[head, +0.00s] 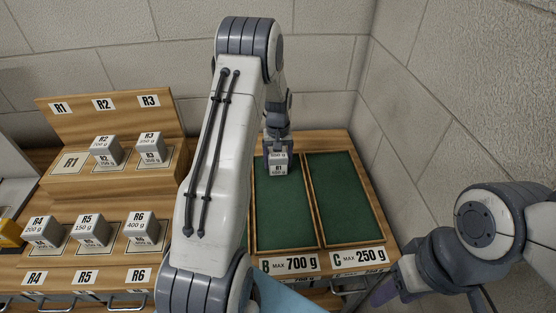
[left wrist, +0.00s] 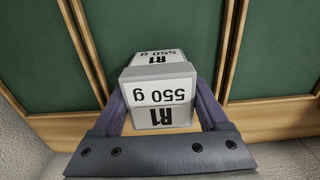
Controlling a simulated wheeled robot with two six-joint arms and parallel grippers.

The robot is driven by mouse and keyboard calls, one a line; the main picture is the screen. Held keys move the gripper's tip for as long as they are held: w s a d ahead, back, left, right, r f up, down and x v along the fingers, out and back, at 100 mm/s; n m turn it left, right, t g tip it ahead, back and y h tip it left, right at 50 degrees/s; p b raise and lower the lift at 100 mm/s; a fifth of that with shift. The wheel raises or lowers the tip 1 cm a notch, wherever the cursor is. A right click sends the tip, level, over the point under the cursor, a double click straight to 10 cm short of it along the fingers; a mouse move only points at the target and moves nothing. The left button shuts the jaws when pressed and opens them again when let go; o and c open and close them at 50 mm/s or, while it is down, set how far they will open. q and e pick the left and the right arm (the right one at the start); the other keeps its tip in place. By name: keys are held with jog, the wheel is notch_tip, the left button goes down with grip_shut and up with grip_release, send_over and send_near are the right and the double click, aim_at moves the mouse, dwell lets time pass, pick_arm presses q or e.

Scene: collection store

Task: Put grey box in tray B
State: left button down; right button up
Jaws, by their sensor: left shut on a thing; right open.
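The grey box R1 (head: 278,168), labelled 550 g, is between the fingers of my left gripper (head: 277,158) at the far end of tray B (head: 284,247). In the left wrist view the box (left wrist: 160,97) is gripped by the left gripper (left wrist: 160,112) from both sides, over the green floor of the tray. I cannot tell whether the box touches the floor. Tray B's label reads MAX 700 g. My right gripper (head: 384,291) is open and empty at the lower right, only partly visible.
Tray C (head: 346,205), marked MAX 250 g, lies to the right and is empty. Boxes R2 (head: 105,151), R3 (head: 151,148), R4 (head: 42,232), R5 (head: 91,230) and R6 (head: 140,228) stand on the stepped wooden rack at the left. The R1 place (head: 70,163) is empty. My left arm hides the area left of tray B.

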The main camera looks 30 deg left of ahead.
pick_arm(q)
jog(key=shift+f, duration=0.1)
grip_release()
